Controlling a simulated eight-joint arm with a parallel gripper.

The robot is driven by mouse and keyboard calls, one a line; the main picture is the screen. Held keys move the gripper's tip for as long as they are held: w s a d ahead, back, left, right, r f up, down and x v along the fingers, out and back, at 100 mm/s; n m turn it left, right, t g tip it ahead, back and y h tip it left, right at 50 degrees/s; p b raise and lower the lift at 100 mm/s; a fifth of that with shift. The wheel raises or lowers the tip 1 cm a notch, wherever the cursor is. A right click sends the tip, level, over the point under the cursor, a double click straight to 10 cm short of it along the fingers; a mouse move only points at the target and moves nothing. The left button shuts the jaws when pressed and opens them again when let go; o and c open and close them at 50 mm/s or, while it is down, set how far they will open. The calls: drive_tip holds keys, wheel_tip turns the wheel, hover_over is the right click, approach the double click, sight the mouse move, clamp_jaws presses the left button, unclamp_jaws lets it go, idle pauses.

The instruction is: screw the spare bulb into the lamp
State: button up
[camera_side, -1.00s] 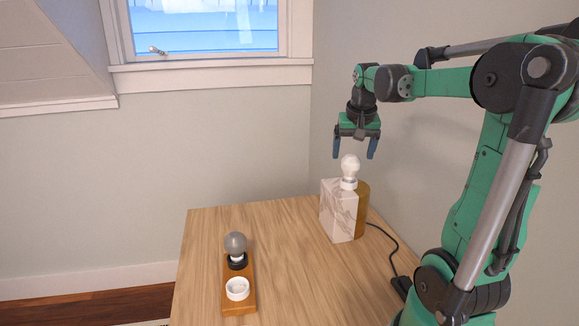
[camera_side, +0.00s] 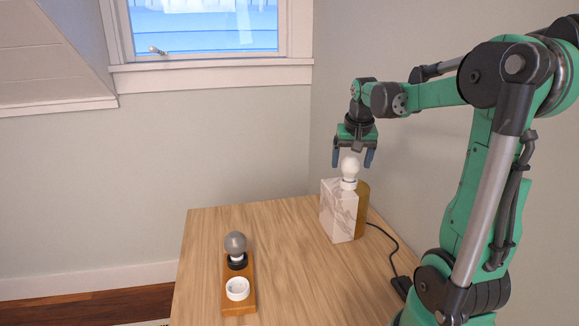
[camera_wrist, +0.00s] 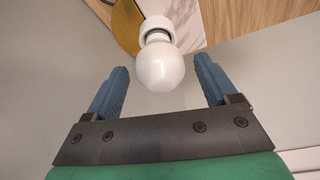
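The lamp (camera_side: 340,212) is a marble and brass block at the back right of the table. A white bulb (camera_side: 350,167) stands upright in its white socket; the bulb also shows in the wrist view (camera_wrist: 160,66). My gripper (camera_side: 352,160) is open above the lamp, its blue fingertips on either side of the bulb's top, with gaps visible in the wrist view. A grey bulb (camera_side: 236,243) stands upright in a black holder on a wooden tray (camera_side: 229,302) at the front left. I cannot tell which bulb is the spare.
An empty-looking white cup (camera_side: 238,288) sits on the tray in front of the grey bulb. A black cord (camera_side: 386,237) runs from the lamp to a black box (camera_side: 402,286). The table (camera_side: 290,262) between tray and lamp is clear. Walls stand close behind the lamp.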

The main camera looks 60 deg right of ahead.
sight(351, 158)
drive_tip(key=shift+o, duration=0.5)
drive_tip(key=v, duration=0.5)
drive_tip(key=shift+a+r, duration=0.1)
drive_tip(key=w+a+f+n+t+y, duration=0.1)
drive_tip(key=a+n, duration=0.3)
drive_tip(key=a, duration=0.4)
drive_tip(key=w+a+f+n+t+y, duration=0.1)
drive_tip(key=a+f+n, duration=0.3)
drive_tip(key=a, duration=0.5)
drive_tip(key=w+a+f+n+t+y, duration=0.1)
drive_tip(key=w+a+f+n+t, duration=0.1)
drive_tip(key=a, duration=0.7)
drive_tip(key=shift+w+f+n+t, duration=0.2)
drive_tip(key=shift+f+n+t, duration=0.3)
drive_tip(key=shift+n, duration=0.5)
drive_tip(key=shift+d+r, duration=0.1)
